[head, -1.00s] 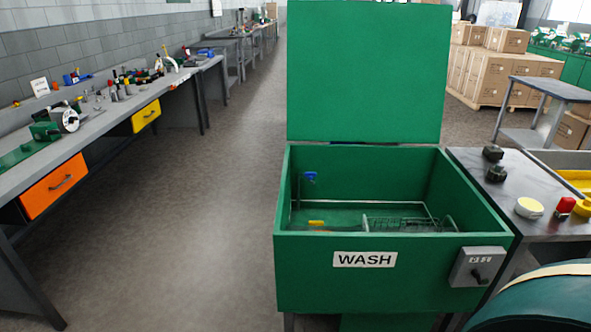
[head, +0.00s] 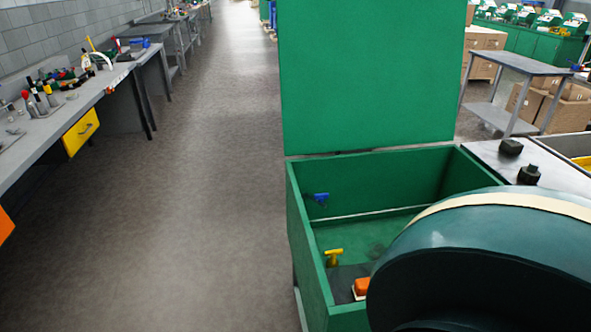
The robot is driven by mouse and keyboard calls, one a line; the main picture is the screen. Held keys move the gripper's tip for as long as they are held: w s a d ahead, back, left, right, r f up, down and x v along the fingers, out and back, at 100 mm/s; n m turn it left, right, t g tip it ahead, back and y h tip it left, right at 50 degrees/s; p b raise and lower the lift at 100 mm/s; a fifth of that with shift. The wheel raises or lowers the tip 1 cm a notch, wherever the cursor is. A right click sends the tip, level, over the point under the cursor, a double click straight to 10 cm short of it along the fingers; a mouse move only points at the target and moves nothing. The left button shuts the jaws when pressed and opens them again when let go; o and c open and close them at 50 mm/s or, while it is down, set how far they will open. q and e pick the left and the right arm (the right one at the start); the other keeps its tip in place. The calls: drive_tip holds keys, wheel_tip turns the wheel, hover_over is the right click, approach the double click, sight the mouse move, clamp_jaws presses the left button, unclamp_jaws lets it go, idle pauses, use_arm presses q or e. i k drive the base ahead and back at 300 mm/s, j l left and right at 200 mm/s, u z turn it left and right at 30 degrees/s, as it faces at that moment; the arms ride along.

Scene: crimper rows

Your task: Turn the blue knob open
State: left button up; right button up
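The blue knob (head: 321,199) is small and sits on the inner back-left wall of the green wash bin (head: 307,251). Below it inside the bin are a yellow handle (head: 334,256) and an orange-red piece (head: 361,287). The bin's green lid (head: 368,75) stands open, upright at the back. A large dark teal rounded part with a cream stripe, likely my own right arm, covers the bin's front right. Neither of my grippers is in the head view.
A workbench (head: 45,125) with tools and a yellow drawer (head: 81,132) runs along the left. The aisle floor (head: 205,200) between is clear. A metal table (head: 475,155) with dark blocks adjoins the bin's right; a grey cart (head: 519,64) and cartons (head: 565,103) stand behind.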

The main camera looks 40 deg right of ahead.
sight(320, 197)
drive_tip(key=i, duration=1.65)
drive_tip(key=i+j+z, duration=0.15)
drive_tip(key=i, duration=0.55)
drive_tip(key=i+j+z, duration=0.15)
drive_tip(key=i, duration=0.6)
drive_tip(key=z, duration=3.5)
